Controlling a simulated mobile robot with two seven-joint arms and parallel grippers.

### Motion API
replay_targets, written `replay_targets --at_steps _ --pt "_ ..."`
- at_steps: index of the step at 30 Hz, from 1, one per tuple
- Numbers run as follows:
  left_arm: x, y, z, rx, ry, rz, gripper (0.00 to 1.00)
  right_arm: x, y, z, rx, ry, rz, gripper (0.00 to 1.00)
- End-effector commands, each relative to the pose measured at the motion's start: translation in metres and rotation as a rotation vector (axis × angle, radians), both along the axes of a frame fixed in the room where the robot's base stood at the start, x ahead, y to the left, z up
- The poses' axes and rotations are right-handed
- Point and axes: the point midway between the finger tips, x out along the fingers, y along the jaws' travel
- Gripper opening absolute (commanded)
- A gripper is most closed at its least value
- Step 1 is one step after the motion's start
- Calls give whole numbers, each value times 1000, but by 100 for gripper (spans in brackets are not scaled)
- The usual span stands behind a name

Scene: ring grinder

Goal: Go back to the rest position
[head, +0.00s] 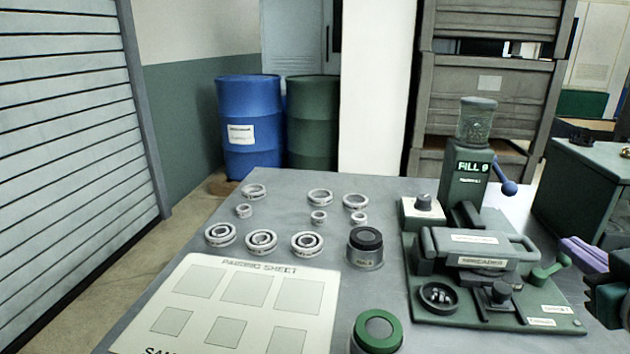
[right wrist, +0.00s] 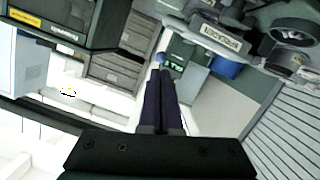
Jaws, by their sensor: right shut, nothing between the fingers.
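My right gripper (head: 575,250) shows at the right edge of the head view, beside the green grinder (head: 475,275). Its purple fingers are closed together with nothing between them, and they also show in the right wrist view (right wrist: 163,105). The fingertips are close to the grinder's green side handle (head: 550,270); whether they touch it I cannot tell. The FILL 9 dispenser (head: 466,180) with its blue-knobbed lever (head: 507,187) rises behind the grinder. My left gripper is not in view.
Several grey rings (head: 261,241) stand on the table (head: 190,262) behind the pairing sheet (head: 235,264). A dark-topped jar (head: 366,250) and a green-rimmed jar (head: 377,333) stand left of the grinder. A dark green cabinet (head: 585,190) is at the right.

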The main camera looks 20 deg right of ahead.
Motion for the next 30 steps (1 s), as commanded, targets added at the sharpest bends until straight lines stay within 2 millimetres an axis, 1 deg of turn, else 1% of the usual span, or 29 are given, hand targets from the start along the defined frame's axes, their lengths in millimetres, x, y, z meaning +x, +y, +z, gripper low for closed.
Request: replay_targets --at_steps 5,8,11,12,14,15,17,18,20,21,22,23,24,25,27,29,30 --pt "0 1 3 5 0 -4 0 2 5 2 11 17 7 0" --pt "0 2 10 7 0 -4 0 6 23 4 56 81 35 0" --pt "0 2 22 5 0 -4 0 5 62 4 141 211 93 0" --pt "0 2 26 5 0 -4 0 2 83 3 182 278 123 0" --pt "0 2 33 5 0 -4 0 -8 117 2 240 385 178 0" --pt "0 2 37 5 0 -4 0 -18 138 0 276 459 211 0" --pt "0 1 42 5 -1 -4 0 -35 168 0 322 563 265 0" --pt "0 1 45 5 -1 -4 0 -48 187 1 351 632 300 0" --pt "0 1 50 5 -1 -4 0 -70 213 4 385 735 354 0" --pt "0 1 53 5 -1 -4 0 -86 229 7 405 802 391 0" --pt "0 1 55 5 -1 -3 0 -98 240 10 420 852 420 0" --pt "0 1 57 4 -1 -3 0 -111 251 14 432 903 448 0" --pt "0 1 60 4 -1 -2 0 -130 264 20 445 972 487 0" --pt "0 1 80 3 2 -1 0 -128 262 39 444 968 480 0" --pt "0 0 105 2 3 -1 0 -126 260 64 444 963 474 0" --pt "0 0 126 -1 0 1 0 -126 260 84 445 963 473 0" --pt "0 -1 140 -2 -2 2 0 -126 260 97 445 963 472 0"
